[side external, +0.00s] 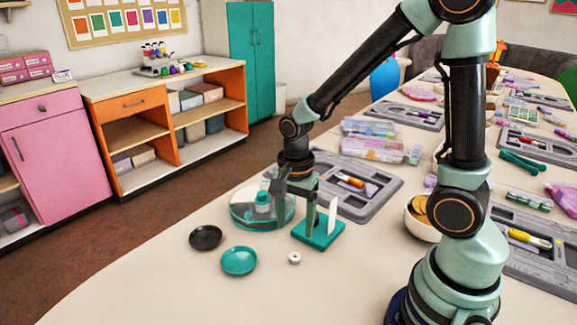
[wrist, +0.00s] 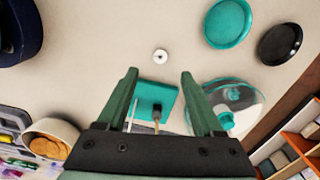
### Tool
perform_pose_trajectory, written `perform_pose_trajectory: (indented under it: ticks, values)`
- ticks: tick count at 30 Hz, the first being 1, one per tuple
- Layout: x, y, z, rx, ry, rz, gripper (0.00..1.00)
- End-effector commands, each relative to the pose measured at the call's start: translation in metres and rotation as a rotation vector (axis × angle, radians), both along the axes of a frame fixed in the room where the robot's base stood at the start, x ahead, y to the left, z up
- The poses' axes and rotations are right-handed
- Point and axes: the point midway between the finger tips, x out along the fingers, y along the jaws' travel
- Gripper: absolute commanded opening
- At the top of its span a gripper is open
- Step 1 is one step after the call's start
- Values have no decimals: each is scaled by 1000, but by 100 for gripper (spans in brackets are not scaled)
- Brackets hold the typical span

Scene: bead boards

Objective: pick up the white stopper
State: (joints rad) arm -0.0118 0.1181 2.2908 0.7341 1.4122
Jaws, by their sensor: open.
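The white stopper (side external: 294,258) is a small round white piece with a dark spot in its middle. It lies on the pale table, in front of a teal square stand. In the wrist view the stopper (wrist: 160,56) lies on the table beyond my fingertips, close to the line midway between them. My gripper (wrist: 158,74) is open and nothing shows held between its fingers. In the side view my gripper (side external: 291,200) hangs above the table by the stand, behind the stopper and apart from it.
The teal stand (side external: 318,238) has upright parts close to my fingers. A clear round container (side external: 240,217) stands left of it. A teal dish (side external: 239,261) and a black dish (side external: 206,237) lie left of the stopper. A bowl (side external: 420,228) is at the right. The front table is clear.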

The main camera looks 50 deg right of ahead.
Motion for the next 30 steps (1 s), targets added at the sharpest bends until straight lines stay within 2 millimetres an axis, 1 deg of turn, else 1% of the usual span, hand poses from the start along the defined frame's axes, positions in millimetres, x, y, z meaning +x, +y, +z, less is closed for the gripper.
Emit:
perform_pose_trajectory:
  ticks: [1,3,6,14,21,24,27,30]
  values:
    - [-1,0,-10,0,6,0,68]
    - [-1,0,-20,0,6,1,68]
    - [-1,0,-32,0,3,2,68]
    - [0,-1,-45,0,1,2,68]
    - [0,-4,-75,0,4,2,68]
    - [1,-4,-85,0,2,2,68]
    - [1,-3,-91,0,1,2,68]
    - [1,-3,-93,0,-2,3,68]
